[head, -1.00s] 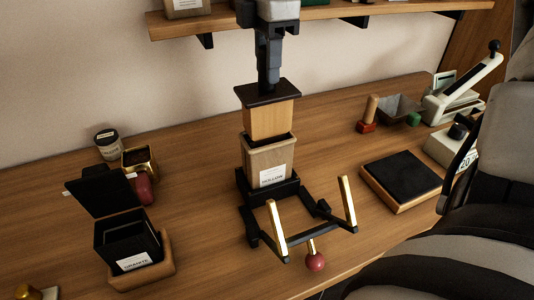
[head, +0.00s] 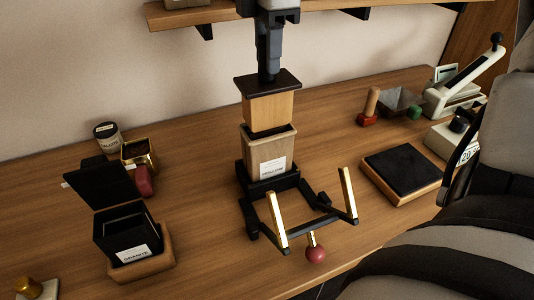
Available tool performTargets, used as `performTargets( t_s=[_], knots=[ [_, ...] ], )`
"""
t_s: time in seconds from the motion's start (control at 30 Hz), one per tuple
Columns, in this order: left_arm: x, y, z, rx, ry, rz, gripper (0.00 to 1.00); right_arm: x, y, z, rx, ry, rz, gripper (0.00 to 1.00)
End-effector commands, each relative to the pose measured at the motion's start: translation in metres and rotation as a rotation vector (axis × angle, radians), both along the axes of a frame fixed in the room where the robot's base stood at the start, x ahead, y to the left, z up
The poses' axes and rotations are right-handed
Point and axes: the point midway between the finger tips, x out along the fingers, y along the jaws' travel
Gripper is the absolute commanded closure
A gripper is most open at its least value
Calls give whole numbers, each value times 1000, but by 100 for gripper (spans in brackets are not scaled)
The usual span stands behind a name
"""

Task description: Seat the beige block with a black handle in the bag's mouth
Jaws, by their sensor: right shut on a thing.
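The beige block (head: 268,109) with a flat black top (head: 267,84) hangs upright under my right gripper (head: 268,76). The gripper comes down from the top of the head view and is shut on the block's black handle, which the fingers mostly hide. Directly below stands the tan bag (head: 257,152) with a white label, upright in a black stand (head: 268,184). The block's lower end is at the bag's dark mouth, lined up with it. I cannot tell whether it is just above or slightly inside. My left gripper is not in view.
The stand's front has two upright gold bars (head: 277,222) and a red knob (head: 316,253). An open black box (head: 128,236) on a wooden base is at left. A black-topped pad (head: 401,172) and a white lever press (head: 462,82) are at right. A shelf (head: 220,14) runs behind.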

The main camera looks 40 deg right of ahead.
Motion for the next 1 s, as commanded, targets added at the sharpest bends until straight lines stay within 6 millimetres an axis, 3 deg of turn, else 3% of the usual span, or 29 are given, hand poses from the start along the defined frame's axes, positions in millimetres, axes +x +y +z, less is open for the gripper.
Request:
performTargets(
  t_s=[1.0],
  knots=[
    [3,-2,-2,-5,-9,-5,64,0,0,-10,0,-2,1,100]
  ],
)
